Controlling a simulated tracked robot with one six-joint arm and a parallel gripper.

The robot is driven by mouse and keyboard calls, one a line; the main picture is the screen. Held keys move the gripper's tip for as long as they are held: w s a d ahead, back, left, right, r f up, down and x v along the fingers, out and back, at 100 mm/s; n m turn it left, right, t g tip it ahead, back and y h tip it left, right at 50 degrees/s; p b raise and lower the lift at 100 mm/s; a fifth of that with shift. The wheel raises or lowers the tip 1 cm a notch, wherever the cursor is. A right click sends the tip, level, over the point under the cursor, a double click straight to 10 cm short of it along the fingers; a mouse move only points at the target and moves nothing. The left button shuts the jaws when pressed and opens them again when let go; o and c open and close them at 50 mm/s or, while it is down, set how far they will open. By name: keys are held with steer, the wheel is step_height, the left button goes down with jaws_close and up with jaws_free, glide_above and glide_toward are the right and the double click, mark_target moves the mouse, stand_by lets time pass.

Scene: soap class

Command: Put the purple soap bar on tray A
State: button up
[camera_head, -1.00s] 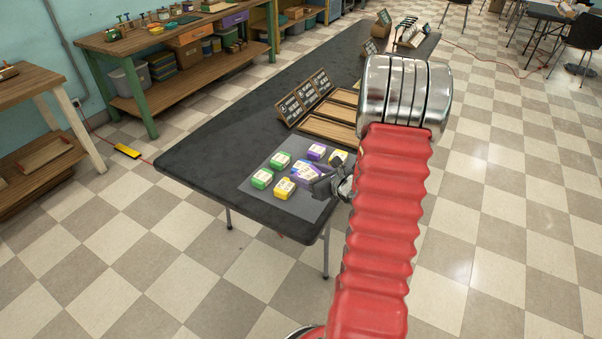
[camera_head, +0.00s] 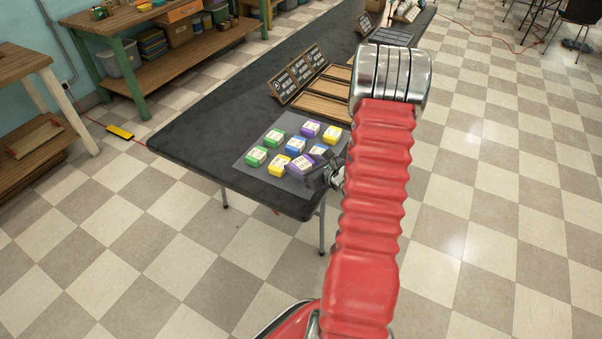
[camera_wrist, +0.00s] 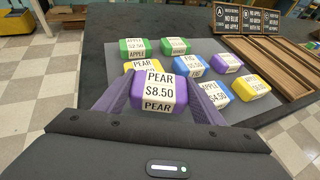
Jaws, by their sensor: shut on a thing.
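My gripper (camera_wrist: 145,100) is shut on a purple soap bar (camera_wrist: 156,91) marked PEAR $8.50, between its two dark fingers. In the head view the held bar (camera_head: 299,164) is at the near edge of the group of soaps; I cannot tell whether it touches the mat. A second purple bar (camera_head: 310,129) lies at the mat's far side and shows in the wrist view (camera_wrist: 228,63). The sign with the letter A (camera_wrist: 227,19) stands leftmost in the wrist view. The wooden tray before it (camera_wrist: 247,54) appears bare.
A grey mat (camera_head: 247,163) holds green, yellow and blue soaps close around the held bar. More wooden trays and signs (camera_head: 315,57) line up beyond. The black table (camera_head: 205,130) is bare left of the mat. The long workbench (camera_head: 160,16) stands apart on the left.

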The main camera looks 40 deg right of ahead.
steer(key=shift+f, duration=2.1)
steer(key=o, duration=1.1)
steer(key=shift+f, duration=0.1)
steer(key=shift+o, duration=0.2)
steer(key=shift+s+r, duration=0.25)
steer(key=shift+s, duration=0.1)
steer(key=v, duration=1.1)
